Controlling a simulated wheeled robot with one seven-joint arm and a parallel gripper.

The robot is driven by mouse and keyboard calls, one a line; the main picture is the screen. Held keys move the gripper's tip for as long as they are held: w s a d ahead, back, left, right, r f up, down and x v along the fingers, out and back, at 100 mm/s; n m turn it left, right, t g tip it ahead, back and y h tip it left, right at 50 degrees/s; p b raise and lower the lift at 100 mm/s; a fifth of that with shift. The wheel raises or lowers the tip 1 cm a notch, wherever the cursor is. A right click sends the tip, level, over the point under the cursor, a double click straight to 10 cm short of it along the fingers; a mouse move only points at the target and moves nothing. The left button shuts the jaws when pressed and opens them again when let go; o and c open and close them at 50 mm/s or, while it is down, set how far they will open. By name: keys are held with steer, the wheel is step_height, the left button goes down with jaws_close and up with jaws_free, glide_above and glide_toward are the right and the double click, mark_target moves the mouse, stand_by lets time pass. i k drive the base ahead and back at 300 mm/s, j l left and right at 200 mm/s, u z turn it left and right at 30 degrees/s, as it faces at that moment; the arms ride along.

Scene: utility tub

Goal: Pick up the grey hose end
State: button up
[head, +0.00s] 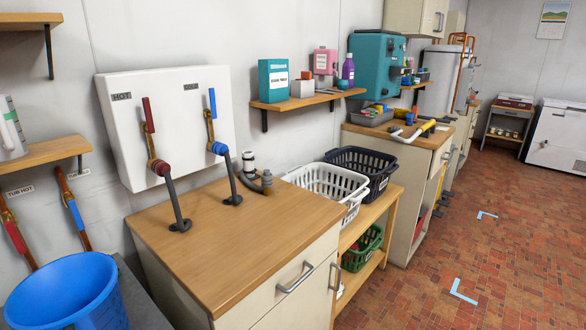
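A grey curved hose end (266,181) shows at the back right edge of the wooden counter (235,235), bent over beside a grey standpipe with a white top (248,159). Whether it sits in the pipe or rests beside it is too small to tell. Two dark grey straight hoses also come down from the wall box: one (175,200) from the red hot valve (158,166), one (232,180) from the blue cold valve (218,148). Both meet dark rings on the counter top. My gripper is not in view.
The counter top is otherwise bare. A blue tub (65,290) stands at the lower left. White (325,182) and dark (362,165) baskets sit right of the counter, with a green basket (362,250) below. The brick floor at right is open.

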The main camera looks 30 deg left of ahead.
mark_target(266, 177)
steer(key=i, duration=1.35)
steer(key=i+u, duration=0.4)
steer(key=i+l+u, duration=0.15)
steer(key=u, duration=0.2)
steer(key=i+u, duration=0.25)
steer(key=u, duration=0.2)
steer(key=i+u, duration=0.25)
steer(key=u, duration=0.2)
steer(key=i+l+u, duration=0.1)
steer(key=u, duration=0.35)
steer(key=i+l+u, duration=0.2)
steer(key=i+u, duration=0.25)
steer(key=k, duration=0.1)
